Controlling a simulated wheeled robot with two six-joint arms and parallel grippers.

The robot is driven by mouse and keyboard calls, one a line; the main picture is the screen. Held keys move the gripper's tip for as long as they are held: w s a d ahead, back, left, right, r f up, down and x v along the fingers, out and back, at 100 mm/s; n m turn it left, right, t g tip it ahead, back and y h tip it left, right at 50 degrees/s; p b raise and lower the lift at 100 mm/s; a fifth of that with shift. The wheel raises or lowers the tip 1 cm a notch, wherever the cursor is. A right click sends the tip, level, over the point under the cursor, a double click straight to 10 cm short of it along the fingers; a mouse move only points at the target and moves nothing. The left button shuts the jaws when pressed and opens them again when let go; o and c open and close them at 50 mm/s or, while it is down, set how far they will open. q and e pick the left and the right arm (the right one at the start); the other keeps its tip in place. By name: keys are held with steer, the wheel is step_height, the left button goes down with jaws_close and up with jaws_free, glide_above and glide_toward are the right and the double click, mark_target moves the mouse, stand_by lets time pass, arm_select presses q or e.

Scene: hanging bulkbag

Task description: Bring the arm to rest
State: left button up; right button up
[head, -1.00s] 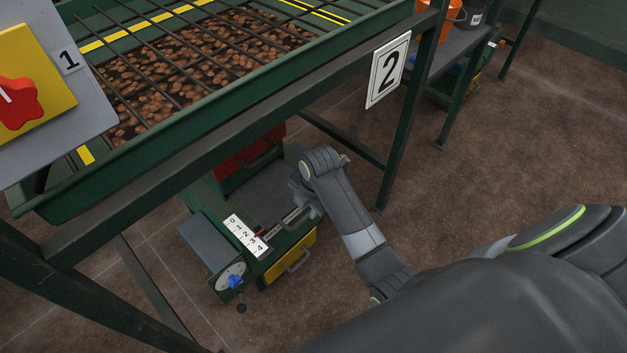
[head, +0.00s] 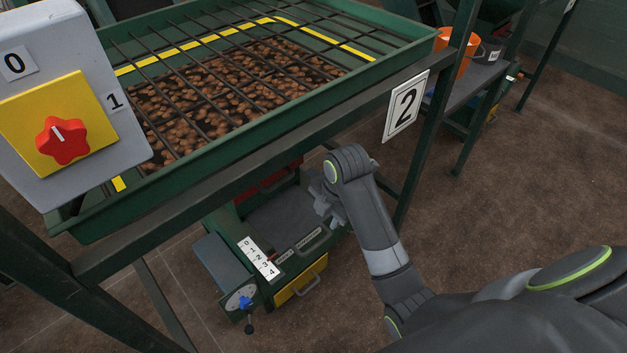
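My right arm comes in from the lower right and reaches up to the front of the green frame. My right gripper (head: 326,208) shows small and dark below the wrist, in front of the machine under the tray. It is partly hidden by the wrist, and its fingers are too small to read. I see nothing held in it. My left arm and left gripper are not in the head view.
A green tray (head: 108,228) of brown lumps under black bars stands on a frame with a "2" sign (head: 405,105). A red knob (head: 64,140) is at left. The low machine has a 0-4 scale (head: 259,257) and blue knob (head: 244,302). Brown floor (head: 520,190) is open at right.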

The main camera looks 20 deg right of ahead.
steer(key=s+d+f+m+p, duration=0.2)
steer(key=s+f+m, duration=0.2)
steer(key=f, duration=0.4)
steer(key=s+d+f+m+h+p, duration=0.1)
steer(key=s+d+f+m+p, duration=0.1)
steer(key=s+f+m, duration=0.5)
steer(key=s+d+f+m+p, duration=0.2)
steer(key=f, duration=0.8)
steer(key=s+d+f+m+p, duration=0.1)
steer(key=s+f+m, duration=0.2)
steer(key=s, duration=0.6)
steer(key=s+d+f+m+p, duration=0.1)
steer(key=s+f+m, duration=0.2)
steer(key=s, duration=0.6)
steer(key=s+d+f+m+p, duration=0.1)
steer(key=s+f+m, duration=0.2)
steer(key=s, duration=0.6)
steer(key=shift+s+m+g+h, duration=0.2)
steer(key=shift+m+g+h, duration=0.1)
steer(key=shift+g+h, duration=0.1)
stand_by(0.4)
